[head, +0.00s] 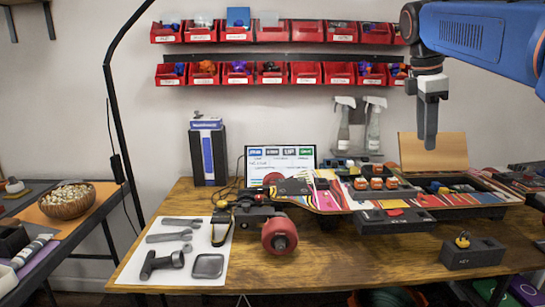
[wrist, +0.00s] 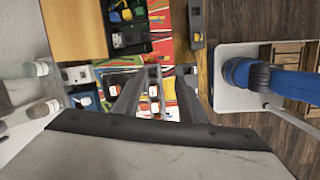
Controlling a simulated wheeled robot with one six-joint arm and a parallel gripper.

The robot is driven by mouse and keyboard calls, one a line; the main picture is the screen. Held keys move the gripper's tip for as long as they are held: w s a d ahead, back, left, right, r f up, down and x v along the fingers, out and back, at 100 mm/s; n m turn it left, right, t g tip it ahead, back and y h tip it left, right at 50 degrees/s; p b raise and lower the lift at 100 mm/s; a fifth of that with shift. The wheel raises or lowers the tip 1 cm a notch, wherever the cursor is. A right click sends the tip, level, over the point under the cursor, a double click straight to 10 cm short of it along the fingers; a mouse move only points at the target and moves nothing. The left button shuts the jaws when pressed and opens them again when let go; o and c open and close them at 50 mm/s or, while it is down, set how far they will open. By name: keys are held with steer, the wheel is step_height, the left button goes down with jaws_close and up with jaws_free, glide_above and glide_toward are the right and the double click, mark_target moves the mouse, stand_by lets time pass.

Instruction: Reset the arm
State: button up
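My gripper (head: 430,143) hangs fingers down at the upper right in the head view, above the back right of the workbench and clear of it. In the wrist view my gripper (wrist: 167,72) shows two dark fingers with a gap between them, open and holding nothing. The striped skateboard deck (head: 335,199) lies on the workbench (head: 365,262), with a red wheel (head: 280,235) at its left end. In the wrist view the deck (wrist: 180,20) shows below and between the fingers.
An open case with a tan lid (head: 433,151) stands below my gripper. Red bins (head: 255,80) line the wall. A white mat with tools (head: 215,270) lies at left. A dark box (head: 472,254) stands at front right.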

steer(key=s+a+f+m+t+y, duration=0.1)
steer(key=s+a+f+m, duration=0.2)
steer(key=s+f+m, duration=0.2)
steer(key=s+a+f+m+t, duration=0.1)
steer(key=s+f+m, duration=0.4)
steer(key=s+f, duration=0.6)
steer(key=s+a+f+m+t+y, duration=0.1)
steer(key=s+a+f+m, duration=0.3)
steer(key=s+f, duration=0.5)
step_height(320, 180, down, 6)
steer(key=shift+a+m+t+y, duration=0.3)
steer(key=shift+m+t, duration=0.1)
steer(key=shift+m, duration=0.2)
